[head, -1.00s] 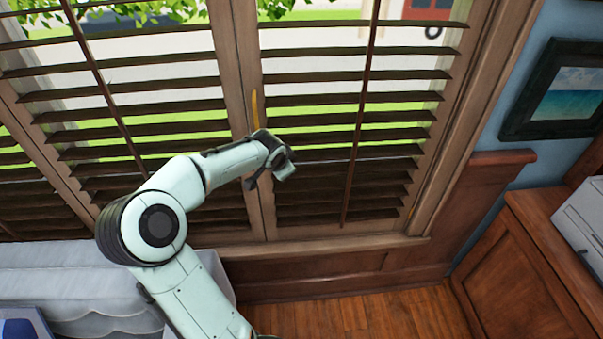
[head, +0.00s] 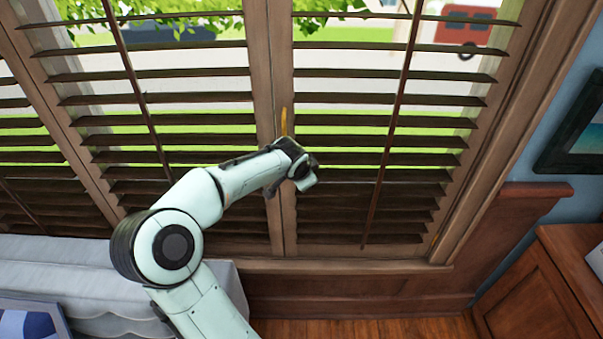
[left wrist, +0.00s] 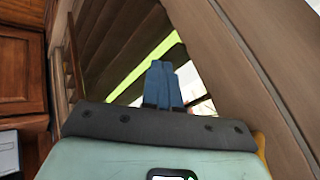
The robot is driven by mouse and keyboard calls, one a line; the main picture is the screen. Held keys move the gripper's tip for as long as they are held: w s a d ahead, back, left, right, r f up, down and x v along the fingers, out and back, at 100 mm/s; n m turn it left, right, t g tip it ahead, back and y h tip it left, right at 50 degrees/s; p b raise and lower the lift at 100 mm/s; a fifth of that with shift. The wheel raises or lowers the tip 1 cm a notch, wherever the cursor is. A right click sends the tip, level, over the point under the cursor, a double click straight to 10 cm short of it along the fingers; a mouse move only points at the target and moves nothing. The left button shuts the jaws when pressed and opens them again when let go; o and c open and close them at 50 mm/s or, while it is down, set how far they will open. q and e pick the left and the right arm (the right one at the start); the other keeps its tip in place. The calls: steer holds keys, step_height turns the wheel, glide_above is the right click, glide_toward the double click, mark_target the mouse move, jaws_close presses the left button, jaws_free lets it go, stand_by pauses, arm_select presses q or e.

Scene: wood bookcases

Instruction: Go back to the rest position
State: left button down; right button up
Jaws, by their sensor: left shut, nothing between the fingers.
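My left arm comes up from the bottom left in the head view, bent at the elbow. My left gripper (head: 305,180) is in front of the middle frame of the shuttered window, just below a yellow handle (head: 284,121). In the left wrist view my left gripper (left wrist: 162,64) shows its blue fingers together with nothing between them. The dark slats and window frame lie beyond them. My right gripper is in neither view.
The shuttered window (head: 375,131) fills most of the head view. A white-covered seat (head: 90,280) is at lower left, a wooden cabinet (head: 545,290) at lower right. A framed picture (head: 575,135) hangs on the blue wall. Some wood floor (head: 380,329) shows at the bottom.

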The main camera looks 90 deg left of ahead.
arm_select(q)
steer(key=d+p+v, duration=0.1)
steer(key=v, duration=0.9)
steer(key=shift+d+f, duration=0.2)
steer(key=shift+w, duration=0.1)
